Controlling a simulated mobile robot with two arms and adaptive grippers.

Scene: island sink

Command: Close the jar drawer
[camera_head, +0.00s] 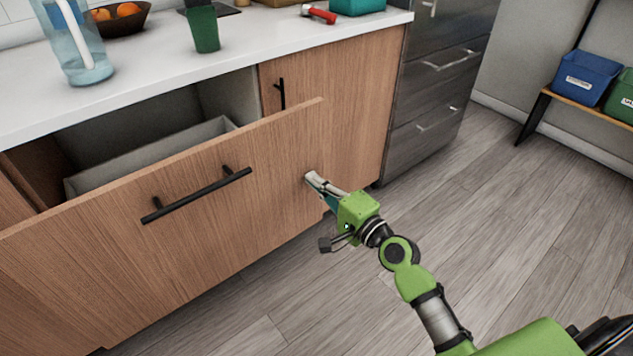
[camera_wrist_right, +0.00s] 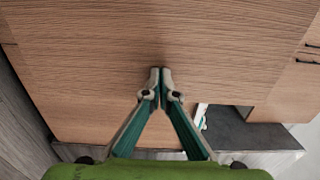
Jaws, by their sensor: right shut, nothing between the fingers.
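The jar drawer (camera_head: 250,205) is a wide wood-fronted drawer under the counter, pulled out, with its grey inner box (camera_head: 150,155) showing behind the front. A black bar handle (camera_head: 197,195) runs across its front. My right gripper (camera_head: 312,178) is shut and empty, its fingertips at the right part of the drawer front. In the right wrist view the shut fingertips (camera_wrist_right: 160,72) point at the wood front (camera_wrist_right: 150,35), close to it or touching; I cannot tell which. My left gripper is not in view.
On the white counter (camera_head: 150,80) stand a clear pitcher (camera_head: 80,45), a bowl of oranges (camera_head: 120,18), a green cup (camera_head: 203,30) and a red-handled tool (camera_head: 320,13). A cabinet door (camera_head: 340,95) is right of the drawer. The wooden floor (camera_head: 510,210) is clear at the right.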

